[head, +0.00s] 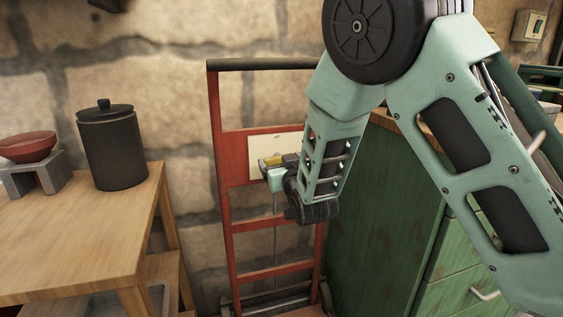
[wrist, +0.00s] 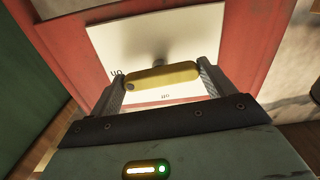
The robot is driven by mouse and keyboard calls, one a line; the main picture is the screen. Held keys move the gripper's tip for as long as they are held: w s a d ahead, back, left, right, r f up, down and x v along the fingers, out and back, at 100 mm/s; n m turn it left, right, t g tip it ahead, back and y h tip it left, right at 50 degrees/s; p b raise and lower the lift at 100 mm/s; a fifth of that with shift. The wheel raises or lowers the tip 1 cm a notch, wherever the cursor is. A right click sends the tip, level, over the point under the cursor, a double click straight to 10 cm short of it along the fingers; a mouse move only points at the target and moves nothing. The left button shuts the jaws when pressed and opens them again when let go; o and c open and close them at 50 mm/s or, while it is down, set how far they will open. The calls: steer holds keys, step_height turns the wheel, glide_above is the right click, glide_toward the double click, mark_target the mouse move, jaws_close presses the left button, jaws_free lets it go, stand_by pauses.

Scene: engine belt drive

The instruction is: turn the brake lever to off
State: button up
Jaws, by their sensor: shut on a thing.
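The brake lever is a yellow bar (wrist: 162,77) on a white plate (wrist: 190,40) fixed to a red frame. In the wrist view it lies nearly level across the plate, and a dark dot on its left end is beside the "ON" mark. A second small mark, seemingly "off", sits below the bar. My gripper (wrist: 161,80) is shut on the lever, one finger at each end. In the head view the lever (head: 272,160) shows in part at my gripper (head: 277,172), in front of the plate (head: 262,142).
The red hand-truck-like frame (head: 229,160) stands against the stone wall. A green cabinet (head: 375,210) is close on its right. A wooden table (head: 70,240) on the left holds a dark canister (head: 112,150) and a red bowl (head: 28,147) on a grey stand.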

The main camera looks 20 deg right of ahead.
steer(key=shift+n+p, duration=4.25)
steer(key=shift+n, duration=4.35)
steer(key=o, duration=0.9)
steer(key=s+p, duration=0.5)
steer(key=s, duration=1.2)
steer(key=shift+s, duration=0.2)
